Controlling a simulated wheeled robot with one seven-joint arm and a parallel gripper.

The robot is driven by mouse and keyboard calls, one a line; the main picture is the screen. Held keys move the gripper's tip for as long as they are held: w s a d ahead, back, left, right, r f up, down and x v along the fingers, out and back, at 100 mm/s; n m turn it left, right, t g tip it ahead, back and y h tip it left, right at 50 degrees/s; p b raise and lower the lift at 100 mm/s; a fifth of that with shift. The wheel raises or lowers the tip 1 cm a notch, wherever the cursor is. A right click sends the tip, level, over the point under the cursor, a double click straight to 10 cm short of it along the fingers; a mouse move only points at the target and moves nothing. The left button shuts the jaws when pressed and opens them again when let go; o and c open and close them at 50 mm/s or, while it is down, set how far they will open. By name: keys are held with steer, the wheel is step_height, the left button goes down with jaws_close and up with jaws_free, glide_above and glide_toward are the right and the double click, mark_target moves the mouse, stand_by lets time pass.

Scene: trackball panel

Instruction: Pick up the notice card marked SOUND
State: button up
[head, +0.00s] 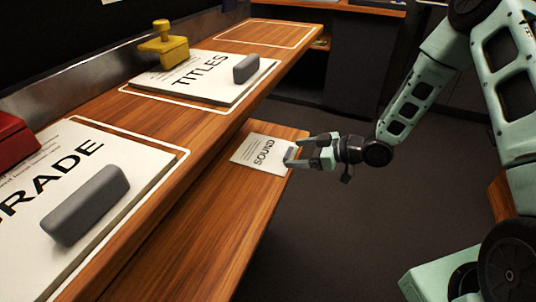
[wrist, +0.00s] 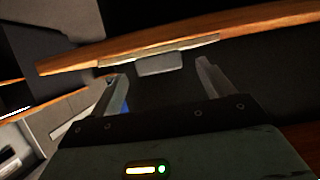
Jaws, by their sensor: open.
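The notice card marked SOUND (head: 258,152) lies flat, face up, on the lower wooden shelf, near its outer edge. In the wrist view it appears to be the thin pale slab (wrist: 200,43) seen edge-on at the wood's edge. A small grey block (wrist: 160,65) shows at that slab's near edge, between the fingers in the picture. My gripper (head: 297,156) is open at the card's right edge, its fingers pointing toward it. In the wrist view the gripper (wrist: 161,76) has nothing clamped between its fingers. I cannot tell whether the fingertips touch the card.
The upper wooden ledge holds a TITLES card (head: 205,80) with a grey block (head: 246,68) and a yellow stamp-like object (head: 165,46). A card ending in RADE (head: 50,235) carries another grey block (head: 85,205). An outlined empty space (head: 265,33) is at the far end. Dark floor lies right.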

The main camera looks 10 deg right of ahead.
steer(key=shift+x, duration=1)
steer(key=shift+d, duration=0.1)
steer(key=c, duration=1.1)
